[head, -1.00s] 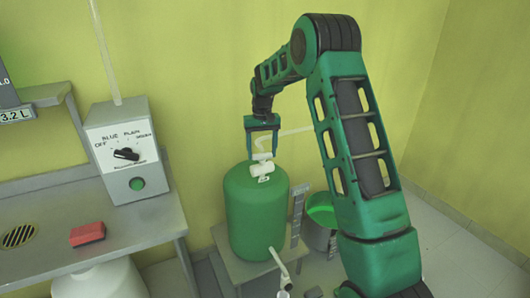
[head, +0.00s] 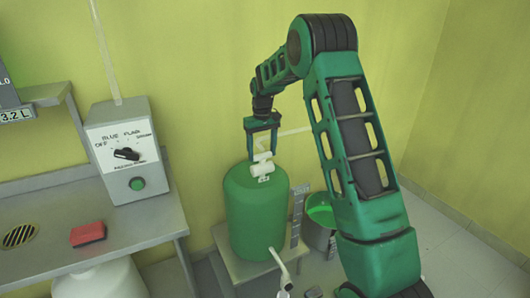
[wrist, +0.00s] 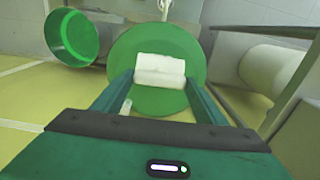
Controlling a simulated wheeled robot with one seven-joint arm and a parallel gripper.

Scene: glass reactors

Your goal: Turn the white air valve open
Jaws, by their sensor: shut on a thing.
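The white air valve (head: 260,169) sits on top of a green drum (head: 257,215), against the yellow wall. My gripper (head: 262,152) reaches down from above with its fingers around the valve's upper white part. In the wrist view the white valve piece (wrist: 160,70) lies crosswise between the two fingertips of my gripper (wrist: 160,84), with the round green drum top (wrist: 192,52) behind it. My gripper is shut on this white piece. The valve's lower fitting is partly hidden, and I cannot tell how far it is turned.
A green-lined bucket (head: 320,213) stands right of the drum, below my arm. A grey stand (head: 228,258) carries the drum, and a white spout (head: 281,264) sticks out low in front. At left are a metal bench (head: 70,252), a red block (head: 88,233) and a switch box (head: 125,150).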

